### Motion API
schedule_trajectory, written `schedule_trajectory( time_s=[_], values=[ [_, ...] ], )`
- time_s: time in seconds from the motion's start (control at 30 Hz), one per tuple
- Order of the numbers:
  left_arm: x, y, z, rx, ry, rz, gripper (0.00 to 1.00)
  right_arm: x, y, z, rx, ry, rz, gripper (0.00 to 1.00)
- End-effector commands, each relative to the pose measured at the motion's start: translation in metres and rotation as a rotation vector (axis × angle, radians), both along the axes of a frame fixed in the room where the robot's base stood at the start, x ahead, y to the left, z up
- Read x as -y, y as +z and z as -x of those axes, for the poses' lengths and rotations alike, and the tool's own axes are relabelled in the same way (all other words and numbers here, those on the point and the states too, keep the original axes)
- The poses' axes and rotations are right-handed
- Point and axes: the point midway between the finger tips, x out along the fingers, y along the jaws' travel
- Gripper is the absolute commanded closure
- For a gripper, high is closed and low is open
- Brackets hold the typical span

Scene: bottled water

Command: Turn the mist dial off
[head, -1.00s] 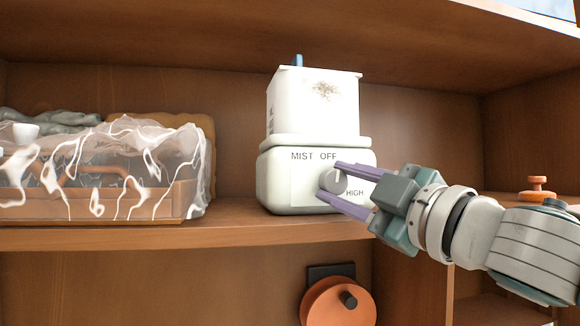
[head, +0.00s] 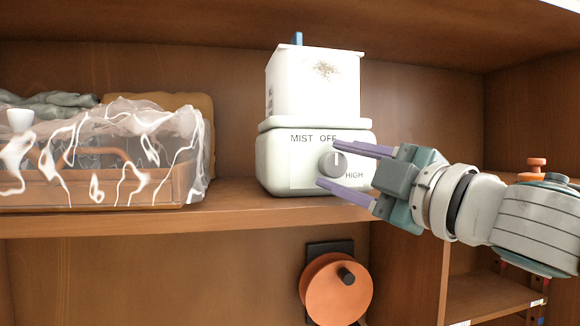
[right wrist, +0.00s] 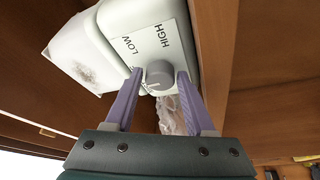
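A white mist machine (head: 275,155) with a square white tank (head: 305,95) on top stands on the wooden shelf. Its grey round dial (head: 333,166) is on the front panel, below the printed words MIST OFF, with HIGH at lower right. The dial's white mark points up, towards OFF. My right gripper (head: 329,165) reaches in from the right with its purple fingers open, one above and one below the dial. In the right wrist view, the dial (right wrist: 159,74) sits between the parted fingers, with small gaps visible. LOW and HIGH show on the panel there. My left gripper is out of view.
A wooden tray (head: 95,190) under clear wrap stands at left on the shelf (head: 230,205). An orange disc with a black knob (head: 335,292) is mounted below the shelf. An orange knobbed object (head: 536,168) is at right behind my arm.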

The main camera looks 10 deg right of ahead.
Motion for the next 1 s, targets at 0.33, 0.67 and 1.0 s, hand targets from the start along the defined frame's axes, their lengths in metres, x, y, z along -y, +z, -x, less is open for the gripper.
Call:
schedule_trajectory(
  time_s=[0.33,0.67,1.0],
  values=[
    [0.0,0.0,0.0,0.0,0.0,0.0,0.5,0.0,0.0,0.0,-0.002,0.0,-0.001,0.26],
    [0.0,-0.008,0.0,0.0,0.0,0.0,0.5,-0.001,-0.005,0.0,-0.004,0.001,-0.042,0.26],
    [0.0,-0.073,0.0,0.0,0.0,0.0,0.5,-0.004,-0.014,0.001,-0.018,0.004,-0.555,0.26]
  ],
)
